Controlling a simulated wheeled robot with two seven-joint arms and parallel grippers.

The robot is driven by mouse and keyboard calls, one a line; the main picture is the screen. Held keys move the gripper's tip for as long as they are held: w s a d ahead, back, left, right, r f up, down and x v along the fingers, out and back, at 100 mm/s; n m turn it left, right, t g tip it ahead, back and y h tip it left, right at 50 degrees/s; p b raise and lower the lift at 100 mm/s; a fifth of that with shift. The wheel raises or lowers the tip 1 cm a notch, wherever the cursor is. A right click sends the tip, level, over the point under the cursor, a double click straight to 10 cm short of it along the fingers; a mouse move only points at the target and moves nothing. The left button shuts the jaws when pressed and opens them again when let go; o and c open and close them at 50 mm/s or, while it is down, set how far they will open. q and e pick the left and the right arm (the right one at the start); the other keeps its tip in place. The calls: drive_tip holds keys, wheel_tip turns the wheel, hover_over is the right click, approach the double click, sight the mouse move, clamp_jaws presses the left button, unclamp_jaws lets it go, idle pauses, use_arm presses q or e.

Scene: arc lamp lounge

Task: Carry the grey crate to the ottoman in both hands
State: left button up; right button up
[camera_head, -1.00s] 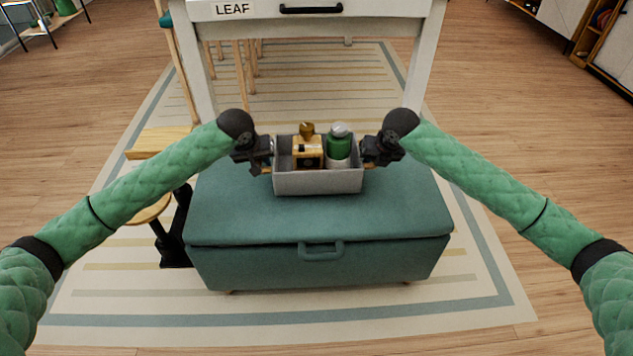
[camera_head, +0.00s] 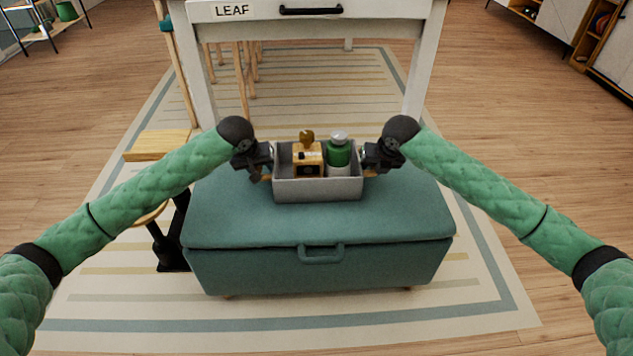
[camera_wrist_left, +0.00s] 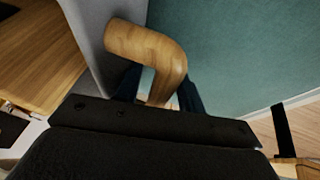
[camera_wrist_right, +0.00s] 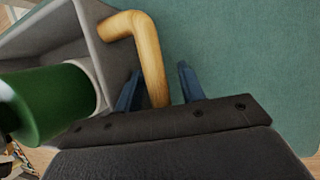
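The grey crate (camera_head: 318,189) sits level on the rear middle of the teal ottoman's lid (camera_head: 318,223). It holds a wooden camera-like item (camera_head: 307,160) and a green bottle (camera_head: 338,153) with a pale base and grey cap. Wooden handles stick out from its two ends. My left gripper (camera_head: 266,170) is at the left end; in the left wrist view its blue fingers stand apart around the wooden handle (camera_wrist_left: 150,45). My right gripper (camera_head: 368,168) is at the right end; its fingers stand apart around the other handle (camera_wrist_right: 148,50), with a visible gap.
A white table (camera_head: 310,28) labelled LEAF stands behind the ottoman. A wooden stool or chair (camera_head: 157,145) stands close on the ottoman's left. The striped rug (camera_head: 480,270) lies beneath, with open floor to the right.

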drive_tip(key=s+d+r+p, duration=0.1)
drive_tip(key=s+r+p, duration=0.1)
drive_tip(key=r+p, duration=1.3)
drive_tip(key=s+d+r+p, duration=0.1)
drive_tip(key=s+r+p, duration=0.1)
drive_tip(key=r+p, duration=1.3)
wheel_tip(320, 180, up, 11)
drive_tip(key=shift+s+d+f, duration=0.1)
drive_tip(key=shift+s+d, duration=0.1)
idle(0.4)
idle(0.4)
